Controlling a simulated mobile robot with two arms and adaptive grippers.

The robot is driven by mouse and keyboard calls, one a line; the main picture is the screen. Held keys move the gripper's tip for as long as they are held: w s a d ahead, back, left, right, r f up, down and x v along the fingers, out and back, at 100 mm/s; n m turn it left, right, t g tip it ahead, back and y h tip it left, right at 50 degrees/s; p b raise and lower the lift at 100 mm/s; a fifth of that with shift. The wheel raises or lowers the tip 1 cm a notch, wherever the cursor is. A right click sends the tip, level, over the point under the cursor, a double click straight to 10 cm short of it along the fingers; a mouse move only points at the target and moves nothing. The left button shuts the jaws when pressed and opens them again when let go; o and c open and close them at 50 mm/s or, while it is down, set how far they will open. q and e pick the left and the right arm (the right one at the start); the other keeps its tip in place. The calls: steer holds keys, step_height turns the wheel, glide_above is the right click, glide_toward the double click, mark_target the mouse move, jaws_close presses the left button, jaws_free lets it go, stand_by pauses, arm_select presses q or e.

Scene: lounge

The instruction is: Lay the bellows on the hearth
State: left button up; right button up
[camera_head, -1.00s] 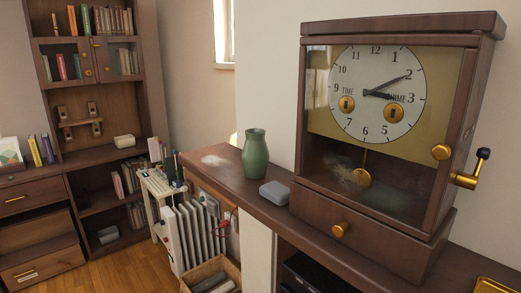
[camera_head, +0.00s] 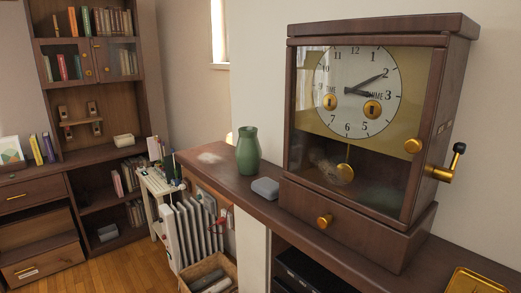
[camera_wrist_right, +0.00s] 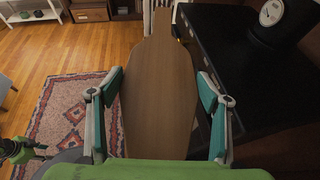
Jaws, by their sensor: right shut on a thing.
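The bellows (camera_wrist_right: 160,95) show in the right wrist view as a flat, light-brown wooden body that narrows to a handle or neck at the top of the picture. My right gripper (camera_wrist_right: 158,98) is shut on them, with one teal-padded finger at each side. The near end of the bellows is hidden behind the green part of my wrist. They are held above the floor, beside a black surface (camera_wrist_right: 232,62) on the right; I cannot tell whether that is the hearth.
A patterned rug (camera_wrist_right: 62,112) lies on the wood floor. A black object with a round white dial (camera_wrist_right: 271,12) stands at the upper right.

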steer(key=w+a+r+n+g+y, duration=0.1)
steer(key=a+r+n+g+y, duration=0.1)
steer(key=a+r, duration=0.2)
steer(key=w+a+r+n+g+y, duration=0.1)
steer(key=a+r+n+y, duration=0.1)
steer(key=a, duration=0.7)
step_height(320, 180, up, 2)
steer(key=shift+r+n+g, duration=0.2)
steer(key=shift+n+g, duration=0.2)
steer(key=shift+n, duration=0.1)
